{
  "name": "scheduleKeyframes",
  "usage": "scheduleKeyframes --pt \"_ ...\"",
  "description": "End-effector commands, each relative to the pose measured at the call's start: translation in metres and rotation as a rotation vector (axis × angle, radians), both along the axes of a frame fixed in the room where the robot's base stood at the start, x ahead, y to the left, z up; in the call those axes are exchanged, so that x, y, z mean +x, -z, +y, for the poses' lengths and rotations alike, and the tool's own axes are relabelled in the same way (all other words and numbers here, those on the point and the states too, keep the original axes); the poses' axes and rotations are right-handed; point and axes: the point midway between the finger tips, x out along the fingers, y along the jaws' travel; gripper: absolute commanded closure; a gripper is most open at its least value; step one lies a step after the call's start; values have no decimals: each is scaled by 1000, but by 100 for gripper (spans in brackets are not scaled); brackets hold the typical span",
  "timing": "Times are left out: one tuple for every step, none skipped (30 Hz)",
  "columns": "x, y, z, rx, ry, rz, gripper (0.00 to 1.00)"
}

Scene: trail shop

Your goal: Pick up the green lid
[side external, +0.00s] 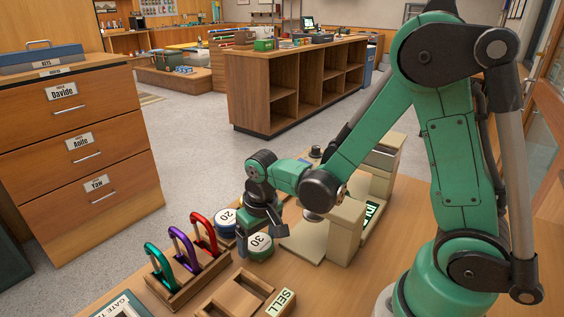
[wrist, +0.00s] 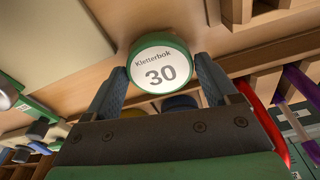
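The green lid (side external: 260,247) is round, with a white top marked 30, and lies on the wooden table. In the wrist view the green lid (wrist: 160,64) also reads "Kletterbok" and sits between my fingertips. My gripper (side external: 262,238) points down over the lid, with one finger on each side of it. In the wrist view my gripper (wrist: 162,66) is open, with narrow gaps showing between the fingertips and the lid's rim. Whether either finger touches the lid is hard to tell.
A blue lid marked 20 (side external: 226,217) lies close behind the green one. A wooden rack (side external: 180,292) with teal, purple and red carabiners stands to the left. A wooden tray (side external: 232,302) with a SELL sign (side external: 281,302) is in front. A beige device (side external: 345,232) stands to the right.

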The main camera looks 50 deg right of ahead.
Motion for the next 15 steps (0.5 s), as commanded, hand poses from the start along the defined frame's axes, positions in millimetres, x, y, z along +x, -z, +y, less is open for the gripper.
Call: scheduleKeyframes --pt "0 0 0 0 0 0 69" --pt "0 0 0 0 0 0 69" --pt "0 0 0 0 0 0 69" --pt "0 0 0 0 0 0 69" --pt "0 0 0 0 0 0 69" --pt "0 0 0 0 0 0 69" --pt "0 0 0 0 0 0 69" --pt "0 0 0 0 0 0 69" --pt "0 -1 0 0 0 0 69" --pt "0 -1 0 0 0 0 69" --pt "0 -2 0 0 0 0 69" --pt "0 -4 0 0 0 0 69" --pt "0 -5 0 0 0 0 69" --pt "0 -7 0 0 0 0 69" --pt "0 -10 0 0 0 0 69"
